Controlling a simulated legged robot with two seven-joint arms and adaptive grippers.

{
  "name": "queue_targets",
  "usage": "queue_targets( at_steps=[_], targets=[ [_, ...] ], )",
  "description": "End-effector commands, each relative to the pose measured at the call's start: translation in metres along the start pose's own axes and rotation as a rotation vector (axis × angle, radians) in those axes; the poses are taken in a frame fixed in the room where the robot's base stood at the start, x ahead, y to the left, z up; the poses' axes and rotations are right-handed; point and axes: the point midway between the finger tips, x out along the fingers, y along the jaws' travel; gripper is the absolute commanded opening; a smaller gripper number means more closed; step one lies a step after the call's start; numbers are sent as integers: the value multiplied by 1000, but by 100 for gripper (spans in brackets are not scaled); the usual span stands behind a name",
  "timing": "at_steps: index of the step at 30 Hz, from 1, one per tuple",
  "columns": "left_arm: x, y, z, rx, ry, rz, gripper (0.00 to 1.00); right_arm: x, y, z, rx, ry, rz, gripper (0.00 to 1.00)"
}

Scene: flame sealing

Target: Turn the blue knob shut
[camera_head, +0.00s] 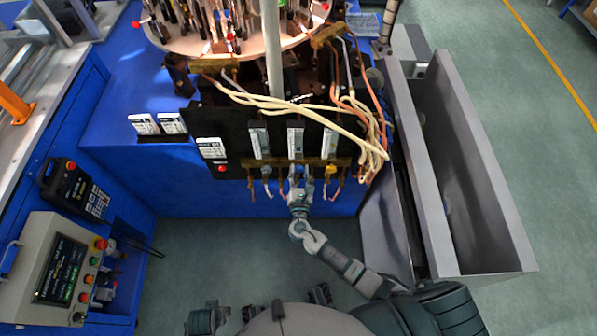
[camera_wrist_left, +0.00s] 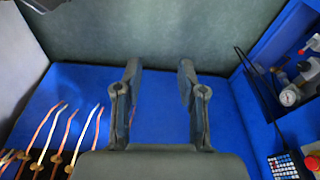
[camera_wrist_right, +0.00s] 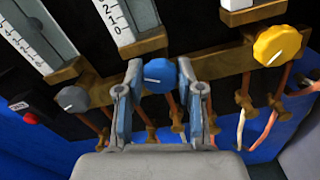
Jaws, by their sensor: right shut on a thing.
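The blue knob (camera_wrist_right: 158,76) shows in the right wrist view with a white pointer line on its face, between the fingertips of my right gripper (camera_wrist_right: 159,80). The gripper is shut on the knob.
A yellow knob (camera_wrist_right: 277,46) sits right of the blue one, a grey knob (camera_wrist_right: 73,99) to its left. Copper and pale tubes hang below the manifold. A control box (camera_head: 62,268) stands at left, a grey metal trough (camera_head: 465,170) at right.

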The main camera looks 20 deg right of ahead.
Motion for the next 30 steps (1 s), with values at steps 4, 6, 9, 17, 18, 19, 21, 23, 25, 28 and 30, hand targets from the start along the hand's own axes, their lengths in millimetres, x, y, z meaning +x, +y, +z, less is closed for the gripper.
queue_targets(
  at_steps=[4, 6, 9, 17, 18, 19, 21, 23, 25, 28, 30],
  targets=[
    [-18, 0, -2, -2, 6, 0, 40, 0, -2, -3, 139, 0, -2, 2],
    [-29, -1, -3, -3, 9, 0, 40, 0, -2, -3, 207, 0, -1, 2],
    [-45, -1, -2, -4, 13, -1, 40, 0, -2, -3, 303, 0, -1, 2],
    [-61, 2, -30, -1, 150, 6, 40, 0, -4, -4, 549, 0, -3, 2],
    [-60, 4, -39, 1, 196, 9, 40, -1, -4, -4, 587, 0, -3, 2],
    [-59, 5, -46, 2, 230, 11, 40, 0, -4, -4, 613, 1, -3, 2],
    [-58, 7, -63, 4, 309, 16, 40, 0, -4, -4, 675, 0, -3, 2],
    [-58, 9, -76, 5, 373, 21, 40, 0, -4, -4, 725, 0, -3, 2],
    [-60, 11, -90, 7, 442, 25, 40, 0, -5, -4, 779, 0, -4, 2],
    [-63, 14, -107, 8, 531, 31, 40, 0, -5, -4, 847, 0, -3, 2],
    [-66, 16, -117, 8, 586, 35, 40, 0, -5, -4, 889, 0, -4, 2]
  ],
)
